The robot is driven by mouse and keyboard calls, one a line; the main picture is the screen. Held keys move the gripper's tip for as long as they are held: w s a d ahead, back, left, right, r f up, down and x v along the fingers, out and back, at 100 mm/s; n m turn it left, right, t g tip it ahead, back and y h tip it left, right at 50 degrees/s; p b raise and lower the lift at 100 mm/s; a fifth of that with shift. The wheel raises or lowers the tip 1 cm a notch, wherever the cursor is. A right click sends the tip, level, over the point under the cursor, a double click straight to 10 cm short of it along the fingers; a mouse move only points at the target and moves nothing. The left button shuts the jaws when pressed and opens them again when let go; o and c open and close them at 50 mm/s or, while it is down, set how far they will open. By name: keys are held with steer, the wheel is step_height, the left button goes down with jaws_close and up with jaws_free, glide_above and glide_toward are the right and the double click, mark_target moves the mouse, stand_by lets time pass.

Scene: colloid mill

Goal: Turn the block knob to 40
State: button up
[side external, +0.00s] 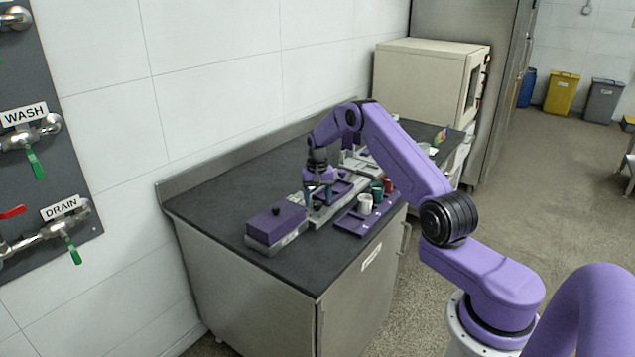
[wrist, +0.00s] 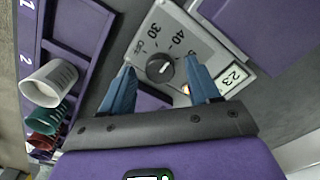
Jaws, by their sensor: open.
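The black round block knob (wrist: 160,69) sits on a grey dial plate marked OFF, 30 and 40, with a further mark partly hidden by a finger. A light pointer line shows on it, but which mark it points to is hard to tell. My gripper (wrist: 161,66) is open, its two blue fingers on either side of the knob in the wrist view; whether they touch it cannot be told. A small display reading 23 (wrist: 235,77) is beside the dial. In the side view my gripper (side external: 318,188) is low over the grey block unit (side external: 322,215) and hides the knob.
A purple rack (side external: 352,224) with white, green and red cups stands along the front edge. The white cup (wrist: 50,83) is left of my fingers. A purple box (side external: 276,222) with a black top knob is at the near end. An oven (side external: 420,80) stands behind.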

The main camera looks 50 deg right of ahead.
mark_target(317, 203)
step_height(317, 203, up, 17)
stand_by(0.4)
stand_by(0.4)
steer(key=s+a+r+n, duration=0.1)
steer(key=a+r+n, duration=0.1)
steer(key=a, duration=0.6)
steer(key=a+r+n, duration=0.2)
steer(key=a+n, duration=0.1)
steer(key=a, duration=0.5)
steer(key=s+a+r+n, duration=0.2)
steer(key=s+a+n, duration=0.3)
steer(key=s+a, duration=0.7)
steer(key=s+a+n, duration=0.6)
steer(key=s+a, duration=0.2)
steer(key=s, duration=0.5)
steer(key=s+d+f+n, duration=0.1)
steer(key=s+n, duration=0.1)
steer(key=s, duration=0.5)
steer(key=s+d+f+n, duration=0.2)
steer(key=s+n, duration=0.1)
steer(key=s, duration=0.5)
steer(key=shift+s+d+f+n, duration=0.15)
steer(key=shift+d+f+n, duration=0.1)
steer(key=shift+n, duration=0.05)
